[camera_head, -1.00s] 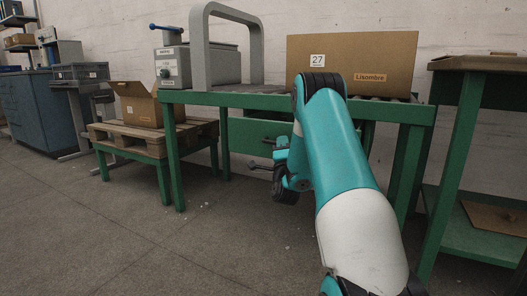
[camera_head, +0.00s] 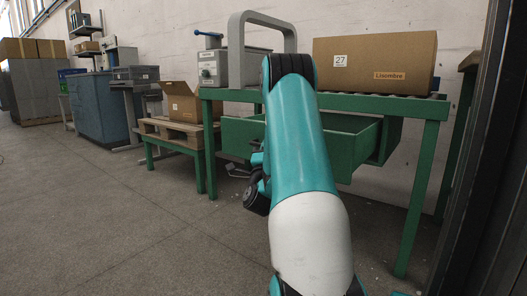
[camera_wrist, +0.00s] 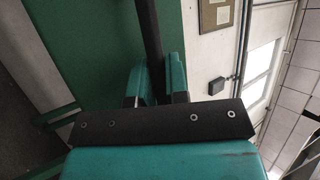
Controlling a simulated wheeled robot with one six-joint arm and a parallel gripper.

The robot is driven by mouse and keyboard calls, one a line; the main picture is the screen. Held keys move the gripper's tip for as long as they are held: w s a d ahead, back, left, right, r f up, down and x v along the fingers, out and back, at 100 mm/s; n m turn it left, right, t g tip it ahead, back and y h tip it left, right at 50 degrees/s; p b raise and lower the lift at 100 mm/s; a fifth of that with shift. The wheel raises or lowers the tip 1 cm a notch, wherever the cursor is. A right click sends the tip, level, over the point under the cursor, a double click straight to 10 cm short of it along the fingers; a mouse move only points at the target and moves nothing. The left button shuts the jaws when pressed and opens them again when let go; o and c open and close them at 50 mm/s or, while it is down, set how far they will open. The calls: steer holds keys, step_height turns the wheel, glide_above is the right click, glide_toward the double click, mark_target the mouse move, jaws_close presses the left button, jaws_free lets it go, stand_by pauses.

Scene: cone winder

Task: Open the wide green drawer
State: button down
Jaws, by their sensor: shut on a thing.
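The wide green drawer (camera_head: 345,152) is pulled out from under the green table, and its open top and inside show on both sides of my arm. My gripper (camera_wrist: 157,85), at the lower middle of the wrist view, has its fingers on a dark handle bar (camera_wrist: 149,35) and is shut on it. A green panel (camera_wrist: 90,45), which looks like the drawer front, lies left of the bar. In the head view my arm hides the drawer's middle and the handle, and the fingertips are hard to make out.
A cardboard box (camera_head: 375,63) and a grey machine (camera_head: 228,68) stand on the green table (camera_head: 430,108). A low bench (camera_head: 175,142) with a pallet and open carton is at left. A dark upright edge (camera_head: 480,170) is close at right. The floor at left is clear.

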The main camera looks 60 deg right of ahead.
steer(key=shift+a, duration=0.3)
steer(key=c, duration=1.4)
jaws_free()
steer(key=shift+a, duration=0.1)
